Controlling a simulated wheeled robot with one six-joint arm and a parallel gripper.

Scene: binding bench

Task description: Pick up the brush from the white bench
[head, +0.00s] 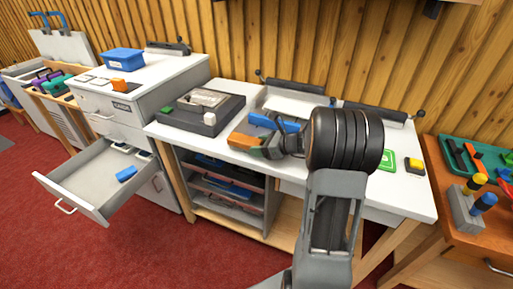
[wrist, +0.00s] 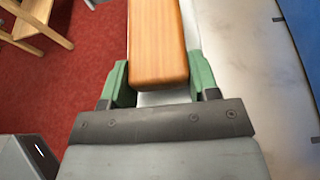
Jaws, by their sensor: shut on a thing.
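The brush (wrist: 158,42) shows in the wrist view as a smooth orange-brown wooden piece running up out of the frame. My gripper (wrist: 158,82) has its green fingers against both sides of the wood and is shut on it. Any bristles are out of view. In the head view my gripper (head: 267,147) is over the middle of the white bench (head: 392,196), and an orange-brown part of the brush (head: 243,140) shows beside it. My arm hides some of the bench. I cannot tell whether the brush still touches the bench.
A grey and black device (head: 202,108) stands left on the bench, with a blue item (head: 272,121) behind my gripper. A green card (head: 386,160) and a yellow-topped block (head: 414,166) lie right. An open drawer (head: 90,178) juts out at left; a side table (head: 470,215) stands right.

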